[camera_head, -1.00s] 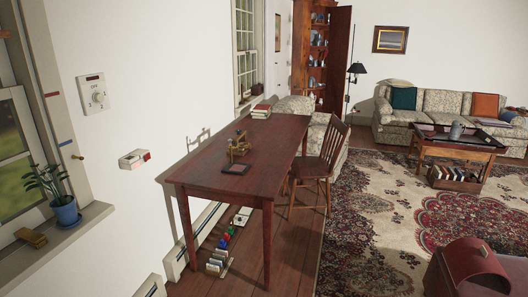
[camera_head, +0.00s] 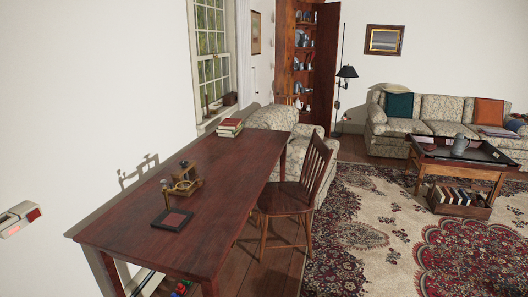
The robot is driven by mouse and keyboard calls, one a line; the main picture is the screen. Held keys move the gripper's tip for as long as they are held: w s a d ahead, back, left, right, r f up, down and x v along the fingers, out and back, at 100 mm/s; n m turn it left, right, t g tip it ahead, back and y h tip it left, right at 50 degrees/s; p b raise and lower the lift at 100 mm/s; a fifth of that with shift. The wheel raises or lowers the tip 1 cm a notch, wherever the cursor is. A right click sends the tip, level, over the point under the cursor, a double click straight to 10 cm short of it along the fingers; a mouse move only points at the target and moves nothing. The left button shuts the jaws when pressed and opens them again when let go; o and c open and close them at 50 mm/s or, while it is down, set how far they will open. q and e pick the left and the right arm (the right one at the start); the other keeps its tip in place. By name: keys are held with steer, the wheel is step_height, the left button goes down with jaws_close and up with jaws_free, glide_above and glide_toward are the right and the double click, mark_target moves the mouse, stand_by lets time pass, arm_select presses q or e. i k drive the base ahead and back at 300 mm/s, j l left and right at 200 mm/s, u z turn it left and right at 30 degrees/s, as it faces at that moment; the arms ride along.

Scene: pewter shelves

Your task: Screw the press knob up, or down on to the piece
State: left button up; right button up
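A small brass-coloured device (camera_head: 183,183) stands on the dark red wooden table (camera_head: 222,192), left of the table's middle. It may be the press; its knob is too small to make out. A flat dark square piece with a reddish top (camera_head: 172,219) lies on the table in front of it, apart from it. Neither of my grippers shows in the head view.
A wooden chair (camera_head: 296,197) stands at the table's right side. Stacked books (camera_head: 230,127) lie at its far end. A patterned armchair (camera_head: 282,122) stands behind. A patterned rug (camera_head: 365,235) covers the open floor to the right. A white wall box (camera_head: 17,219) is at left.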

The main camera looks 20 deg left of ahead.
mark_target(183, 163)
steer(key=i+u, duration=0.2)
steer(key=i, duration=0.2)
steer(key=i+l+u, duration=0.15)
steer(key=i, duration=0.25)
steer(key=i+l+u, duration=0.2)
steer(key=i, duration=0.2)
steer(key=i+l+u, duration=0.2)
steer(key=i, duration=0.2)
